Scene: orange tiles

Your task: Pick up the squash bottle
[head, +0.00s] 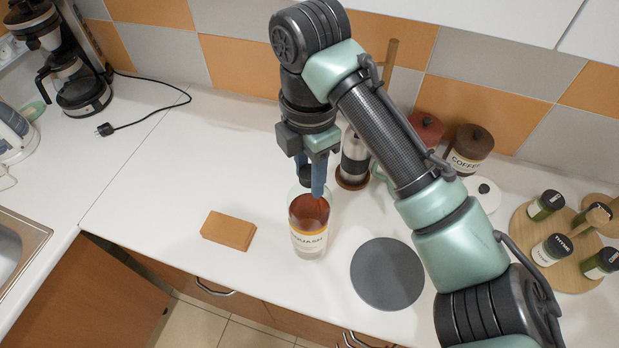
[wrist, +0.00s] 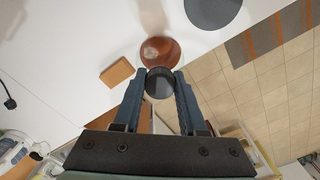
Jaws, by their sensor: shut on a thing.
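The squash bottle (head: 309,228) is a clear bottle with red-brown contents, a pale label and a dark cap. It stands upright near the front edge of the white counter, or just above it; I cannot tell which. My gripper (head: 312,180) points down from above, with its blue fingers at the bottle's top. In the wrist view my gripper (wrist: 160,75) is shut on the dark cap, one finger on each side. The red-brown bottle body (wrist: 172,48) shows beyond the cap.
An orange-brown block (head: 228,231) lies left of the bottle. A grey round mat (head: 387,274) lies to its right. A metal grinder (head: 354,158), a coffee jar (head: 468,150) and a round board with spice jars (head: 530,232) stand behind and right. The counter at left centre is clear.

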